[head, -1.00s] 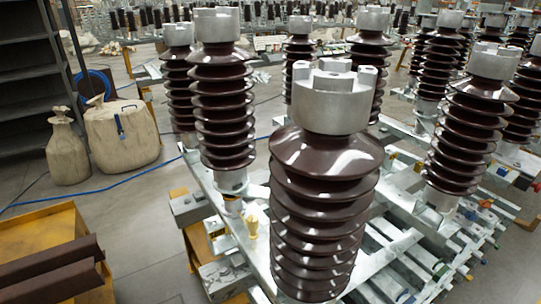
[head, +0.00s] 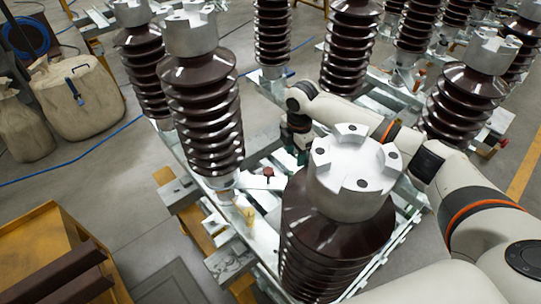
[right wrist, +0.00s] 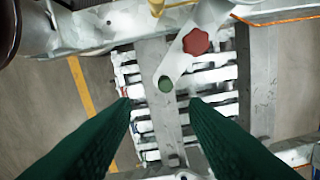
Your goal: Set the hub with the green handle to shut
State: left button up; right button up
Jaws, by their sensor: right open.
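In the right wrist view a small round green handle (right wrist: 166,84) sits at the lower end of a pale flat link. A larger lobed red knob (right wrist: 196,41) is at the link's upper right. My right gripper (right wrist: 160,103) is open, its two green fingers apart and empty, with the green handle slightly beyond and between the fingertips. In the head view my right gripper (head: 297,152) points down behind the nearest insulator, right of the red knob (head: 268,172). The green handle cannot be made out there. My left gripper is not in view.
A large brown ribbed insulator (head: 335,240) with a grey cap stands close in front of my right arm. Another insulator (head: 200,100) stands to the left, more behind. Metal beams surround the knobs. A yellow cart (head: 50,235) is at lower left, with open floor beside it.

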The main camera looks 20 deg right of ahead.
aim_at(291, 172)
jog(key=shift+w+a+f+p, duration=0.35)
jog(key=shift+w+f, duration=0.15)
jog(key=shift+w, duration=0.3)
jog(key=f, duration=0.1)
jog(key=s+f+p, duration=0.1)
jog(key=f, duration=0.2)
jog(key=shift+s+d+f+p, duration=0.15)
jog(key=shift+s+d+p, duration=0.05)
jog(key=shift+d+p, duration=0.1)
jog(key=f, duration=0.3)
jog(key=f+p, duration=0.1)
jog(key=shift+w+a+f, duration=0.15)
jog(key=shift+w+f, duration=0.2)
jog(key=shift+w, duration=0.05)
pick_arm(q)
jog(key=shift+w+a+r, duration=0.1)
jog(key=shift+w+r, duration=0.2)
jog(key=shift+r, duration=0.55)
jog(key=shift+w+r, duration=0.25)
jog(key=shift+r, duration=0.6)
pick_arm(e)
jog(key=shift+s+f, duration=0.1)
jog(key=shift+f, duration=0.6)
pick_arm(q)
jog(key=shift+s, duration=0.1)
pick_arm(e)
grip_shut()
